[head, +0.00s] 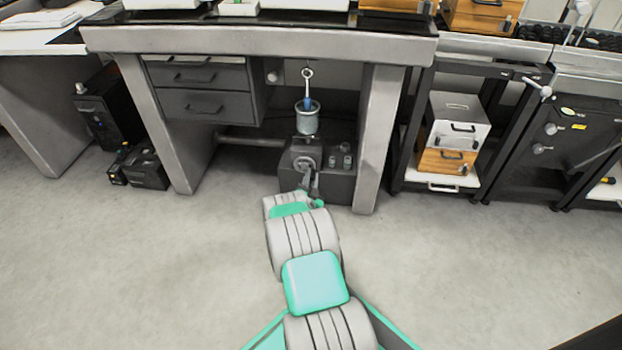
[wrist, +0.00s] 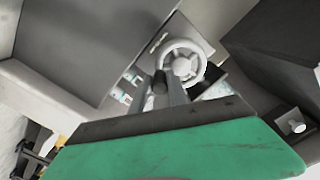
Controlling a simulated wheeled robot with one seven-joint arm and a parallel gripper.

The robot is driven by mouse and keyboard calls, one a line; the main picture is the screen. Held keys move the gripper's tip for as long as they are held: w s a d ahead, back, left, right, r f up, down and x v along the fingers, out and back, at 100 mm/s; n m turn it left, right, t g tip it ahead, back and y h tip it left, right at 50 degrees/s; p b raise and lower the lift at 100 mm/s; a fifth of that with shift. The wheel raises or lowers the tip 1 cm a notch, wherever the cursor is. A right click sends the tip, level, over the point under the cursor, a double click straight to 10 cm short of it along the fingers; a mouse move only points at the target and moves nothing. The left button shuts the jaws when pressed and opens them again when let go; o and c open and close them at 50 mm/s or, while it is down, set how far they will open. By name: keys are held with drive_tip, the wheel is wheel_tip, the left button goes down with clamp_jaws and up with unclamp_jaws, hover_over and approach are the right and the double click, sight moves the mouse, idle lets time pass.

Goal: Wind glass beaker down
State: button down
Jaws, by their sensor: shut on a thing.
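The glass beaker (head: 307,120) stands upright above a dark lift box (head: 327,186) under the weighing table. Something blue shows in its mouth, below a ring that hangs above it. A pale handwheel (head: 301,163) is on the front of the box. In the wrist view the handwheel (wrist: 200,66) shows its spokes and round hub. My gripper (head: 308,184) is at the wheel's lower right. In the wrist view my gripper (wrist: 168,86) is shut on the wheel's dark handle (wrist: 159,81). The fingers partly hide the handle. The beaker cannot be made out in the wrist view.
The weighing table's right leg (head: 378,140) stands close to the right of the box. Grey drawers (head: 203,103) hang at the left. A black cart (head: 399,170) with cases is further right. The floor (head: 140,260) in front is clear.

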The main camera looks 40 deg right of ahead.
sight(304, 159)
drive_tip(key=n, duration=0.2)
drive_tip(key=shift+s+d+r+n+b, duration=0.1)
drive_tip(key=shift+s+r+n+b, duration=0.05)
drive_tip(key=shift+r+n+b, duration=0.25)
drive_tip(key=n, duration=0.1)
drive_tip(key=r+n+b, duration=0.1)
drive_tip(key=n, duration=0.1)
drive_tip(key=shift+n, duration=0.3)
drive_tip(key=n, duration=0.1)
drive_tip(key=r+n, duration=0.1)
drive_tip(key=n, duration=0.3)
drive_tip(key=shift+w+a+r, duration=0.2)
drive_tip(key=shift+r, duration=0.15)
drive_tip(key=n, duration=0.4)
drive_tip(key=w+r+n, duration=0.1)
drive_tip(key=shift+a+r+n, duration=0.1)
drive_tip(key=shift+a+n, duration=0.25)
drive_tip(key=shift+n, duration=0.05)
drive_tip(key=n, duration=0.2)
drive_tip(key=w+n, duration=0.1)
drive_tip(key=a+n, duration=0.1)
drive_tip(key=n, duration=0.1)
drive_tip(key=shift+w+r+n, duration=0.15)
drive_tip(key=shift+r+n, duration=0.05)
drive_tip(key=shift+n, duration=0.1)
drive_tip(key=c, duration=1.3)
unclamp_jaws()
